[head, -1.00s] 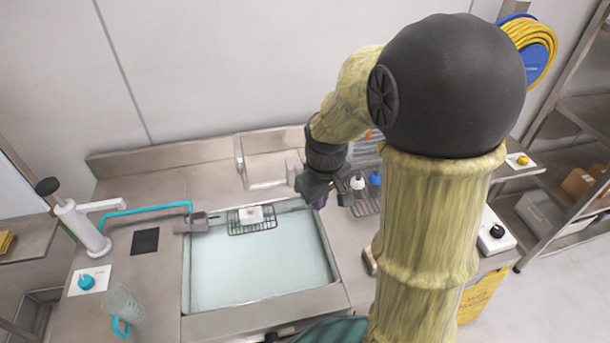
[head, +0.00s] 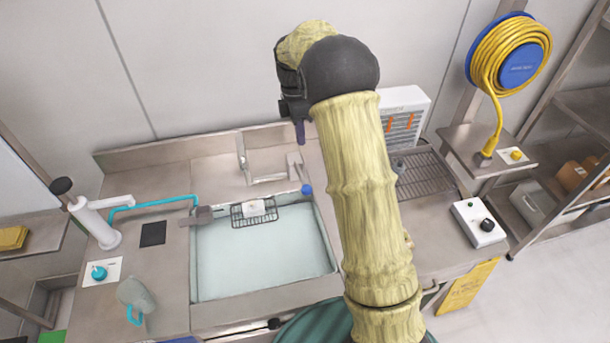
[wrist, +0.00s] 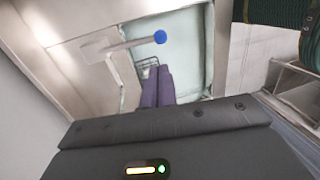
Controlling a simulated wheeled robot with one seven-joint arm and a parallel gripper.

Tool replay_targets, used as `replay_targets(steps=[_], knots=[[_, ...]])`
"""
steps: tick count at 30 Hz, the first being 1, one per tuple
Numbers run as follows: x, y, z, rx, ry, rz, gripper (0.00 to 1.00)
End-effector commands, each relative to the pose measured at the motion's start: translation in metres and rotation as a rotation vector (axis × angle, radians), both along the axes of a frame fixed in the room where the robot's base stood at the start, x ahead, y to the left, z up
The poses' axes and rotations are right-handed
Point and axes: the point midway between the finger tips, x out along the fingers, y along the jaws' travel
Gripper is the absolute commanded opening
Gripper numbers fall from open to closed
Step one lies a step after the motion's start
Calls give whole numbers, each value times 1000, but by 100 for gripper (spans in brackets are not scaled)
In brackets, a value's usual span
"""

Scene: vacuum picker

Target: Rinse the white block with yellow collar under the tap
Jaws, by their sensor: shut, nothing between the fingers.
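A small white block (head: 254,206) sits in the black wire basket (head: 240,222) at the back edge of the water-filled sink (head: 225,285). Its yellow collar is too small to make out. The tap (head: 241,160) stands behind the sink, and its spout reaches right above the back rim. A pale lever with a blue knob (head: 306,189) is right of the spout; the knob also shows in the wrist view (wrist: 160,37). My gripper (head: 301,143) is shut and empty, above and behind the lever. Its purple fingers (wrist: 158,70) partly cover the basket in the wrist view.
A drying rack (head: 425,178) stands right of my arm, which hides part of the counter. A grey scoop-like piece (head: 203,213) rests at the sink's left edge. A clear jug (head: 135,295) and a white pump (head: 95,222) stand on the left counter.

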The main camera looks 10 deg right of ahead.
Motion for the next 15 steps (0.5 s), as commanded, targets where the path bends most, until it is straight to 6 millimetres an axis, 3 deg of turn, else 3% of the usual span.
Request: replay_targets(steps=[8,15], knots=[[-3,0,-12,0,2,-1,0],[-11,-2,-48,-1,4,-1,0]])
